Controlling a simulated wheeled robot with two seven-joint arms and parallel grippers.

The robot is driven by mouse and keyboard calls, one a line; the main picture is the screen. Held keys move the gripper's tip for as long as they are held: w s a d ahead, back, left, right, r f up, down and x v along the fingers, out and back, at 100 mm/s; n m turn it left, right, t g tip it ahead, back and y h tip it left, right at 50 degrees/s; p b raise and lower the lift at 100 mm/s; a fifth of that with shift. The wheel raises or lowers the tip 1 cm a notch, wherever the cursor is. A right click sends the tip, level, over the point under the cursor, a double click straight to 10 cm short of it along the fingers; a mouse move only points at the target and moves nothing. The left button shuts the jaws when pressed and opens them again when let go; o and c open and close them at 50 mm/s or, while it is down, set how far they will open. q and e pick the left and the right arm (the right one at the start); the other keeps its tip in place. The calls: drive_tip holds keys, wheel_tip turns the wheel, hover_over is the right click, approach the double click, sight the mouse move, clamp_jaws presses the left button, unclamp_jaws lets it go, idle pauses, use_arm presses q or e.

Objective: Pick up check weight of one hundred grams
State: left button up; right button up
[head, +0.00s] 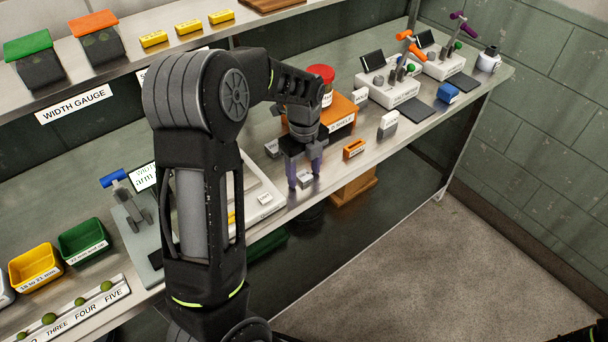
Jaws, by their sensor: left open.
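My left gripper (305,178) points down over the bench's front edge area, with its two purple-grey fingers apart. A small grey metal block (305,180), which looks like a check weight, shows at the fingertips, low near the bench top. I cannot read a mark on it, nor tell whether the fingers touch it. A second small grey block (272,148) stands just behind and left of the gripper, partly hidden by the arm. My right gripper is not in view.
A white scale (262,190) lies left of the gripper, partly behind my arm. An orange holder (354,149) and a white block (389,120) stand to the right. The upper shelf (125,40) runs along the back.

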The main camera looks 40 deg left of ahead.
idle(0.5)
use_arm(q)
clamp_jaws()
idle(0.4)
